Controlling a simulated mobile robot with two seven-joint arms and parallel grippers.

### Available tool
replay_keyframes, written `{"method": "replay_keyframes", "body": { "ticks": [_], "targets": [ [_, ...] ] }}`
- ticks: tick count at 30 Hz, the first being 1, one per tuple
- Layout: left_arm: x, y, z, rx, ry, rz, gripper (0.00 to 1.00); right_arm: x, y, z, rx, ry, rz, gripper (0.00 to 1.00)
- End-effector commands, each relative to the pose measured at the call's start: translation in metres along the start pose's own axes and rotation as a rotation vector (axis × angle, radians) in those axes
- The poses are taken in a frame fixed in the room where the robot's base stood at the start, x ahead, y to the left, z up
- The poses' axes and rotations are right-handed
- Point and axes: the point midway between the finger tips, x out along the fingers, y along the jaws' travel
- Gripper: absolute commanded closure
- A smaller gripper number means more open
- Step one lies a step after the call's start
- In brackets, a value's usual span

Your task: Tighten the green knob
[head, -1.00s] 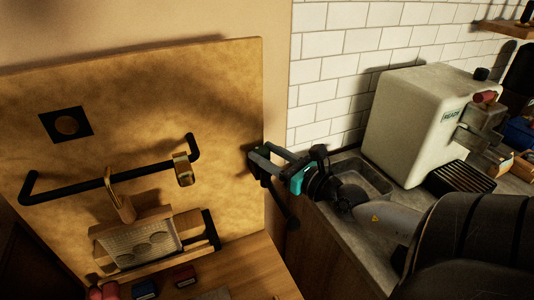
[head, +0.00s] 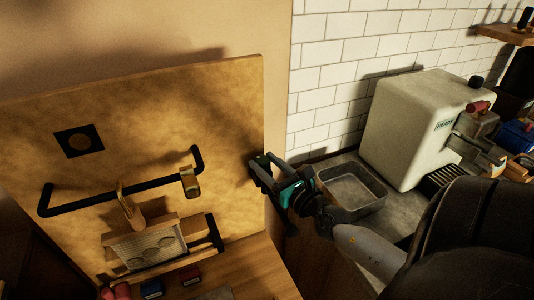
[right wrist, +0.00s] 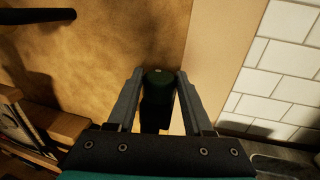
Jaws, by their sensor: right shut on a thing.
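The green knob (right wrist: 158,82) is a dark green cylinder, seen in the right wrist view between the two fingers. It sits at the right edge of the tan board (head: 235,100); in the head view only a small green patch of it shows between the fingertips. My right gripper (head: 261,166) reaches the board edge from the right and is shut on the knob. In the right wrist view its fingers (right wrist: 158,88) stand on either side of it. How far the knob is screwed in cannot be told. My left gripper is not in view.
A black rail (head: 120,195) with hanging fittings crosses the board, above a wooden holder (head: 148,247). Right of the gripper are a sunken metal basin (head: 352,187) in the counter and a cream coffee machine (head: 415,125). White tiles (head: 350,50) cover the wall behind.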

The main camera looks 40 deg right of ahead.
Motion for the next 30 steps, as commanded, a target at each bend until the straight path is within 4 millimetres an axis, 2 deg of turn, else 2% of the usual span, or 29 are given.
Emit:
{"method": "replay_keyframes", "body": {
  "ticks": [1, 3, 16, 21, 30],
  "targets": [
    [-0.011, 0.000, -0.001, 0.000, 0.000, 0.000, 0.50, 0.000, 0.001, 0.005, 0.006, 0.000, -0.022, 1.00],
    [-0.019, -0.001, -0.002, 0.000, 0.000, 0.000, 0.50, 0.000, 0.002, 0.005, 0.005, 0.001, -0.051, 1.00],
    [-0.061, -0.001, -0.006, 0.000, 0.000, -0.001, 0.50, 0.002, 0.007, 0.003, 0.009, 0.000, -0.312, 1.00],
    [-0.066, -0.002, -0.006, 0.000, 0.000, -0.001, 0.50, 0.003, 0.010, 0.002, 0.008, -0.001, -0.468, 1.00],
    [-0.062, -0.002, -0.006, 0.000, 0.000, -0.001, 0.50, 0.005, 0.013, 0.000, 0.005, -0.002, -0.691, 1.00]
  ]
}}
